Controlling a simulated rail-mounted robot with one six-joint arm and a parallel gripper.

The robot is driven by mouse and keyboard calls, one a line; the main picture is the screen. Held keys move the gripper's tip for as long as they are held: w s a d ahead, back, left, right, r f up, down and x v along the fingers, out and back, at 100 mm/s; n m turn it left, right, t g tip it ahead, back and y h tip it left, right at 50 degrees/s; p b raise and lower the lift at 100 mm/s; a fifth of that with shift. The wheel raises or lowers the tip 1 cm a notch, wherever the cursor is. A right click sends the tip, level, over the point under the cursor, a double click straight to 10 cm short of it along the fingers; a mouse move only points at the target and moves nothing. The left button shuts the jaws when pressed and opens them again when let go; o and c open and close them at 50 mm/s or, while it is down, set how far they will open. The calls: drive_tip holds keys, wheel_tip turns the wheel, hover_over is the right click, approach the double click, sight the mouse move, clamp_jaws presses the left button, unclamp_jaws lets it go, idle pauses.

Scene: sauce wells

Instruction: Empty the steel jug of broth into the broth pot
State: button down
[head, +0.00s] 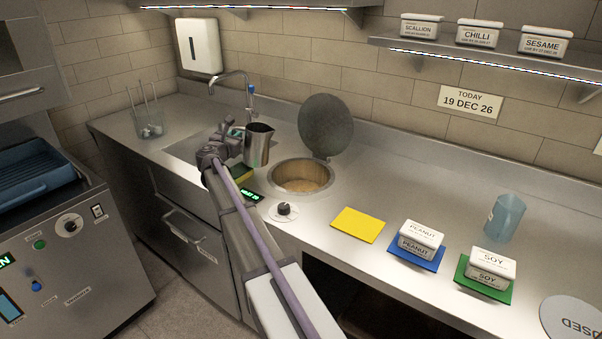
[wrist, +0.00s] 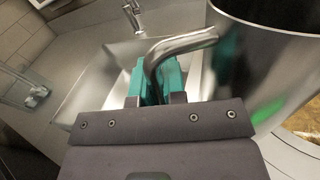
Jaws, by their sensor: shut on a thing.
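The steel jug (head: 258,147) looks upright or nearly so in the head view, held up between the sink and the pot. Its contents cannot be made out. My gripper (head: 237,133) is shut on the jug's handle from the left. In the wrist view, the green fingertips (wrist: 157,80) close around the curved steel handle, and the jug (wrist: 258,60) fills the upper right. The round broth pot (head: 330,178) is sunk in the counter to the right of the jug, with tan contents showing inside. Part of it shows at the right edge of the wrist view (wrist: 303,142).
The pot's round lid (head: 326,124) stands open behind it. A sink (head: 184,148) with a tap (head: 250,92) lies left.

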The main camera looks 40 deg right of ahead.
sight(257, 124)
drive_tip(key=shift+s+d+r+m+y+p, duration=0.4)
drive_tip(key=shift+s+d+r+m+p, duration=0.3)
drive_tip(key=shift+s+d+m+p, duration=0.45)
drive_tip(key=shift+s+d+r+m+y+p, duration=0.4)
drive_tip(key=shift+s+d+r+m+p, duration=0.45)
drive_tip(key=shift+m, duration=0.6)
drive_tip(key=shift+s+d+r+m+y+p, duration=0.1)
drive_tip(key=shift+s+d+m+y+p, duration=0.3)
drive_tip(key=shift+m, duration=0.3)
drive_tip(key=shift+s+d+r+m+y+p, duration=0.1)
drive_tip(key=shift+d+m+p, duration=0.1)
drive_tip(key=shift+m+p, duration=0.4)
drive_tip(key=shift+s+r, duration=0.1)
drive_tip(key=shift+r, duration=0.05)
drive_tip(key=shift+s+d+r+m+p, duration=0.2)
drive_tip(key=shift+d+r+m+p, duration=0.05)
drive_tip(key=shift+r+m+p, duration=0.25)
drive_tip(key=shift+s+d+r+m+t+p, duration=0.2)
drive_tip(key=shift+s+d+m+t+p, duration=0.1)
drive_tip(key=shift+m+p, duration=0.1)
drive_tip(key=shift+s+d+m+y, duration=0.35)
drive_tip(key=shift+d+m+y, duration=0.05)
drive_tip(key=shift+m, duration=0.1)
